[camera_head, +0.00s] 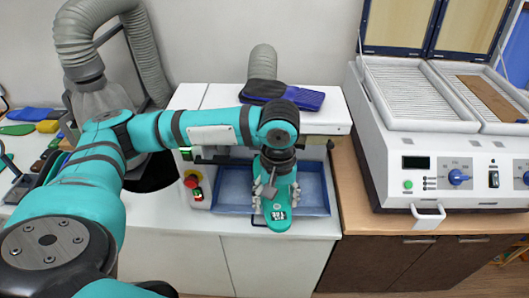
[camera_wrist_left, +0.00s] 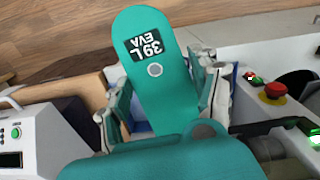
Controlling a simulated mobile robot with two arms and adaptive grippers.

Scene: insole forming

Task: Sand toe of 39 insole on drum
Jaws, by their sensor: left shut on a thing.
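My left gripper (camera_head: 276,203) is shut on a teal insole (camera_head: 278,224), with one finger at each side of it. In the left wrist view the insole (camera_wrist_left: 160,75) carries a dark label reading "39 L EVA" and has a small round grey mark. Its rounded end sticks out beyond the fingers (camera_wrist_left: 165,110). In the head view the insole is over the blue tray (camera_head: 316,188) of the white sanding machine (camera_head: 324,118), its rounded end towards the front edge. I cannot make out the drum; my arm covers the machine's middle. My right gripper is not in view.
A red stop button (camera_head: 191,181) sits left of the tray, close to my arm. A dark blue padded item (camera_head: 300,97) lies on the machine top. A white heating press (camera_head: 450,150) with its lid up stands on the right. Coloured insoles (camera_head: 35,114) lie at far left.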

